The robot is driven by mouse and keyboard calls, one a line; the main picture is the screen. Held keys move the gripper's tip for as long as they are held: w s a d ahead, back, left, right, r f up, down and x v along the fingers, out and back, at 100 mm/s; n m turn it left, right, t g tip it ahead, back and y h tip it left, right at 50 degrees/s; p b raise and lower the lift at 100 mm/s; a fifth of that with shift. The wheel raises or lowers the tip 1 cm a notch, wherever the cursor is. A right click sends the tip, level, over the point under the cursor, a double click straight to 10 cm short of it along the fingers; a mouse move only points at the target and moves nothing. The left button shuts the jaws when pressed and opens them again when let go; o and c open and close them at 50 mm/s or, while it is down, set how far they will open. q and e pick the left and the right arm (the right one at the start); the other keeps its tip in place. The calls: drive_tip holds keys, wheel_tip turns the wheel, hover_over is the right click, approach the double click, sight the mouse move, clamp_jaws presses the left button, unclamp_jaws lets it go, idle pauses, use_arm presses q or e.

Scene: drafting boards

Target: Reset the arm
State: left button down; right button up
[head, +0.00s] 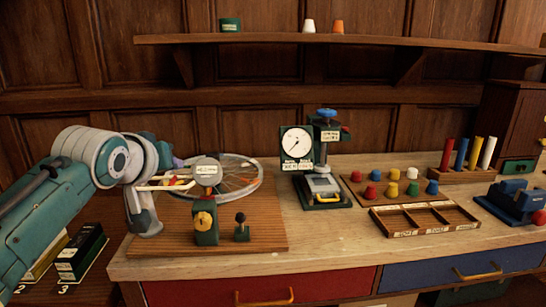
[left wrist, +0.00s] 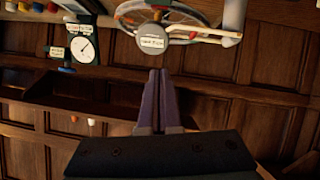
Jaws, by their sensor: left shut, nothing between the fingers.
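My left arm comes in from the left in the head view. My left gripper (head: 178,162) is mostly hidden behind its own wrist there, with a bit of purple finger showing. In the left wrist view its two purple fingers (left wrist: 158,74) are together with nothing between them. They point toward a round pale labelled disc (left wrist: 152,41) and a spoked wheel (left wrist: 185,14), apparently without touching. In the head view the wheel (head: 245,184) is on a wooden board, behind a green post (head: 205,226) with a yellow knob and the labelled disc (head: 207,171) on top. My right gripper is not in view.
A green dial gauge stand (head: 297,150) stands mid-bench. Behind a divided wooden tray (head: 424,219) is a board (head: 356,186) with several coloured caps. Coloured tubes (head: 473,153) and a blue device (head: 515,199) are at right. A shelf (head: 430,41) runs above.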

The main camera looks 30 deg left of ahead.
use_arm(q)
drive_tip(key=s+d+f+m+g+h, duration=0.2)
drive_tip(key=s+d+f+m+g, duration=0.1)
drive_tip(key=s+d, duration=0.55)
drive_tip(key=s+d+f+m+g+h, duration=0.25)
drive_tip(key=s+d, duration=0.25)
drive_tip(key=s, duration=0.6)
drive_tip(key=s+d+f+m+g+h, duration=0.1)
drive_tip(key=s+d+f+m+g, duration=0.2)
drive_tip(key=s+d, duration=0.5)
wheel_tip(320, 180, up, 35)
drive_tip(key=s+m+p, duration=0.1)
drive_tip(key=p, duration=3.4)
drive_tip(key=shift+s+a+r, duration=0.2)
drive_tip(key=shift+s+a, duration=0.15)
drive_tip(key=shift+s, duration=0.05)
